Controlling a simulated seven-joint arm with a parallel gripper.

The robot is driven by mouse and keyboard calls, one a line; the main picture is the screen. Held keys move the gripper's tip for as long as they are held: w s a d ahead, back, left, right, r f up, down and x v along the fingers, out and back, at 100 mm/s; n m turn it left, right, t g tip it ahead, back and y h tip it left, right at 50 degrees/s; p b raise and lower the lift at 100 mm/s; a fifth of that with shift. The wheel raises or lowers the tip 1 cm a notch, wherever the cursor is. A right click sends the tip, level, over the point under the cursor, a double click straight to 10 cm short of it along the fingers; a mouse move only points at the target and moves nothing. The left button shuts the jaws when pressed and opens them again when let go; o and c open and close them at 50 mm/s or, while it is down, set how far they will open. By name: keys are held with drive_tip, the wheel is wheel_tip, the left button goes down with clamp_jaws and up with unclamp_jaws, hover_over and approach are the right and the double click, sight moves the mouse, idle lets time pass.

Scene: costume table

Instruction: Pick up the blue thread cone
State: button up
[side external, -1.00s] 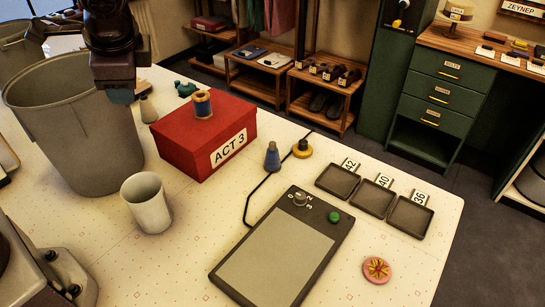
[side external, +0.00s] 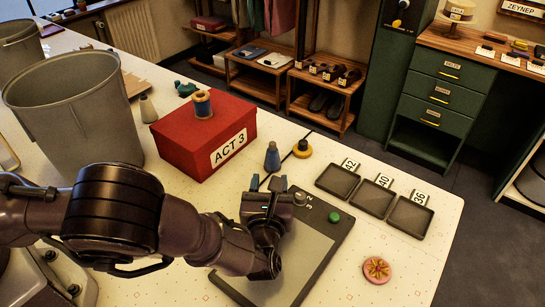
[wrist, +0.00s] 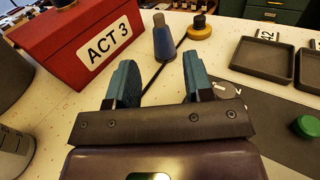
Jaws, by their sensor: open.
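The blue thread cone (side external: 272,157) stands upright on the table, right of the red ACT 3 box. It also shows in the wrist view (wrist: 164,42), ahead of my fingers and roughly between them. My gripper (side external: 268,185) is open and empty, with its two teal fingertips just in front of the cone. In the wrist view the fingers (wrist: 158,75) are spread apart, and the cone is beyond their tips, not between them.
A yellow-based spool (side external: 302,149) stands close right of the cone. The grey panel (side external: 322,238) lies under my gripper. Small trays (side external: 337,181) lie to the right, and a large grey bin (side external: 80,115) stands at left.

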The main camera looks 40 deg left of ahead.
sight(272, 146)
drive_tip(key=x, duration=0.7)
drive_tip(key=shift+s, duration=0.1)
drive_tip(key=shift+x, duration=2.95)
drive_tip(key=shift+r, duration=0.15)
drive_tip(key=c, duration=0.8)
